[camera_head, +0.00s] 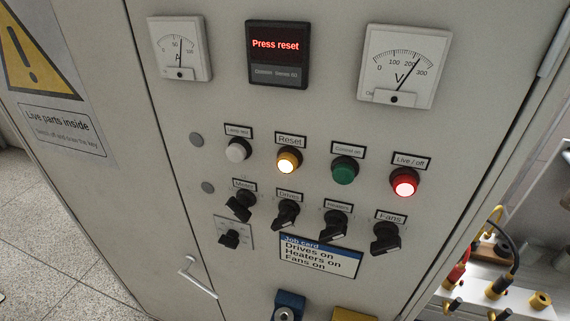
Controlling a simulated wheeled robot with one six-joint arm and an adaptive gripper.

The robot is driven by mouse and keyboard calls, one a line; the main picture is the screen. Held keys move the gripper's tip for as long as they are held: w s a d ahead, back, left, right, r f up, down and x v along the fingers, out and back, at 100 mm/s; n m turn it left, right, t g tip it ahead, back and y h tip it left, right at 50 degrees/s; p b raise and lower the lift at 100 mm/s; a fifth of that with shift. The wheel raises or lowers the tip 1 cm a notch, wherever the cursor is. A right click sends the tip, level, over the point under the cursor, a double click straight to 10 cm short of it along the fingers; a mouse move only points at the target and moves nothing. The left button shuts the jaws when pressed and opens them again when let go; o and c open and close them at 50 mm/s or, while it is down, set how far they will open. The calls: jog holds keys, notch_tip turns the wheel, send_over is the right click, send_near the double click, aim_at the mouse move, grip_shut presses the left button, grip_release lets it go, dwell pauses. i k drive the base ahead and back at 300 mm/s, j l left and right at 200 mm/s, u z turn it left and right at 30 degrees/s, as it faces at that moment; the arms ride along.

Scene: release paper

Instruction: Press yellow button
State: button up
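The yellow button (286,162) sits on the grey cabinet door (240,110) under a label reading "Reset". It glows bright yellow-white inside a dark ring. A white button (236,152) is to its left, and a dark green button (343,173) and a lit red button (404,185) are to its right. A display (277,54) above shows "Press reset" in red letters. My gripper is not in view, and nothing covers the yellow button.
Below the buttons are several black rotary switches (286,214) and a job card (320,257). A door handle (197,277) sticks out at lower left. Blue and yellow items (288,304) show at the bottom edge. A bench with cables (490,290) stands at right.

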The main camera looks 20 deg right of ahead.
aim_at(287, 163)
jog(key=i+j+u, duration=0.2)
jog(key=k+l+u, duration=0.1)
jog(key=u, duration=1.9)
jog(key=k+l, duration=0.2)
jog(key=k, duration=0.2)
jog(key=k+l, duration=0.2)
jog(key=k, duration=0.25)
jog(key=k+l, duration=0.15)
jog(key=k, duration=0.25)
